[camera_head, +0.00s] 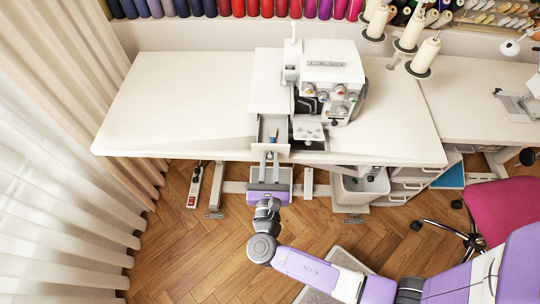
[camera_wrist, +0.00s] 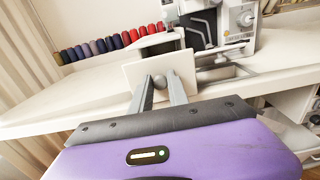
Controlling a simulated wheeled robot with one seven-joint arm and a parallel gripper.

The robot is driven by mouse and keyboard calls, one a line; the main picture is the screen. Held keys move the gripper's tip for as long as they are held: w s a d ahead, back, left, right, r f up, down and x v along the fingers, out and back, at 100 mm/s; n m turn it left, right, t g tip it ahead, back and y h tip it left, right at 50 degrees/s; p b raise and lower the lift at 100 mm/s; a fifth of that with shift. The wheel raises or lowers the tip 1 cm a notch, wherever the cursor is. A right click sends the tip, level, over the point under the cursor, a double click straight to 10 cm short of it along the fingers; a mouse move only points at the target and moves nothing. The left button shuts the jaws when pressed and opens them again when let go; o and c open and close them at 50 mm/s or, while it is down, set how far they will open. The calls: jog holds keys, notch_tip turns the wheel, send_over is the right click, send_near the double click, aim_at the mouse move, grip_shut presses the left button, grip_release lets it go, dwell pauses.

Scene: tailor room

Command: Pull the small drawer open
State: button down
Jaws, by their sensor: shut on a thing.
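The small white drawer (camera_head: 264,130) sticks out from the white box (camera_head: 268,96) beside the sewing machine, at the table's front edge. Its inside shows from above, with a small blue item in it. In the wrist view its pale square front (camera_wrist: 136,72) faces me, with a round grey knob (camera_wrist: 160,82) in the middle. My gripper (camera_head: 269,156) is in front of the drawer, its two grey fingers (camera_wrist: 160,84) closed on the knob from both sides.
The white sewing machine (camera_head: 332,78) stands right of the drawer on the white table (camera_head: 180,100). The table's left part is clear. Thread spools (camera_head: 238,8) line the back. A pink chair (camera_head: 498,215) stands at the right, curtains (camera_head: 60,150) at the left.

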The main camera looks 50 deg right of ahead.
jog(key=c, duration=1.3)
grip_release()
jog(key=b+v, duration=0.1)
jog(key=v, duration=0.6)
jog(key=shift+s+a, duration=0.2)
jog(key=shift+a, duration=0.1)
